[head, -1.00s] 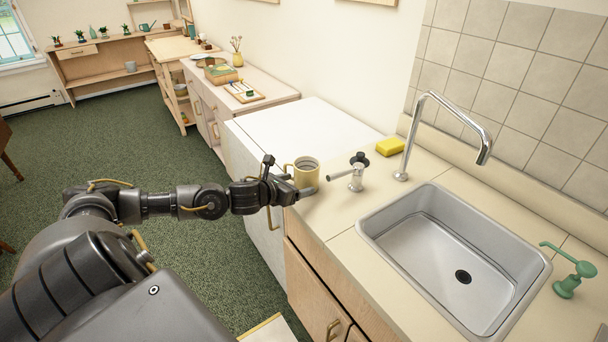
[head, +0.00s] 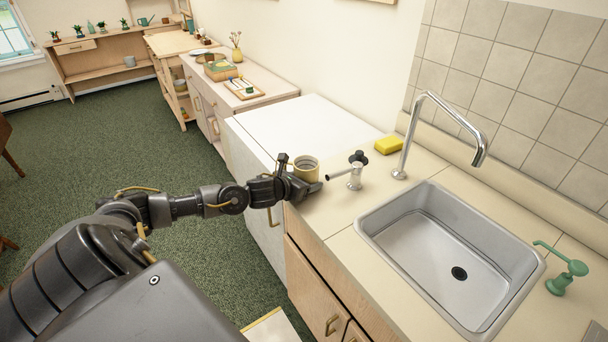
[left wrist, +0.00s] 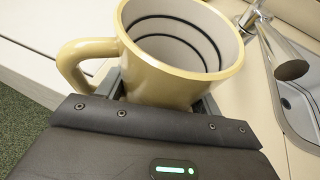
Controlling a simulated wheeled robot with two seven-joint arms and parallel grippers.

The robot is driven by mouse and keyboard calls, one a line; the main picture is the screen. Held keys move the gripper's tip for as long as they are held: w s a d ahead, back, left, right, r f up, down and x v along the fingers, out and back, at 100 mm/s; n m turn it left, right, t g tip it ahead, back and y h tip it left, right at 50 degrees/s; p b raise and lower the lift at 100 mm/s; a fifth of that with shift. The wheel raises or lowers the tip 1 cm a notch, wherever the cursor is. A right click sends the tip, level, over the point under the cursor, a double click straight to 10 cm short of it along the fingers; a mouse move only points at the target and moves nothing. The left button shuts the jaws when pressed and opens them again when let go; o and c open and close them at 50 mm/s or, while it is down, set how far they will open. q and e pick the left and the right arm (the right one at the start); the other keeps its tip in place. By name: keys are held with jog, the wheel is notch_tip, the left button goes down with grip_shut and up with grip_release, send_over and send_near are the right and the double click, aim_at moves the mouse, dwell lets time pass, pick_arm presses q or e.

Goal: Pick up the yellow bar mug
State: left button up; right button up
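The yellow bar mug (head: 307,170) stands upright at the left end of the counter, beside the sink tap's handle. In the left wrist view the mug (left wrist: 180,75) is large and close, its handle to the left and its ringed inside showing. My left gripper (head: 299,176) is around the mug's body, one finger on each side. In the left wrist view a finger of the gripper (left wrist: 160,98) shows at each side of the mug's lower part. The fingers look open; contact with the mug is not clear. My right gripper is not in view.
A small tap lever (head: 354,172) stands just right of the mug, with the tall faucet (head: 412,130) and sink (head: 380,232) beyond. A yellow sponge (head: 388,145) lies near the wall. A white cabinet top (head: 290,128) is clear behind the mug.

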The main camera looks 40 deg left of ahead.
aim_at(306, 172)
pick_arm(q)
jog(key=shift+c, duration=0.8)
jog(key=shift+r, duration=0.1)
jog(key=shift+r, duration=0.1)
jog(key=shift+r, duration=0.25)
notch_tip(306, 172, up, 2)
jog(key=shift+r, duration=0.2)
jog(key=s+d+r+b, duration=0.2)
jog(key=s+r, duration=0.3)
jog(key=s, duration=0.1)
jog(key=s+d+r+b, duration=0.2)
jog(key=s+r, duration=0.2)
jog(key=s, duration=0.3)
jog(key=shift+s+d+r+b, duration=0.15)
jog(key=shift+d+r+b, duration=0.15)
jog(key=shift+r, duration=0.1)
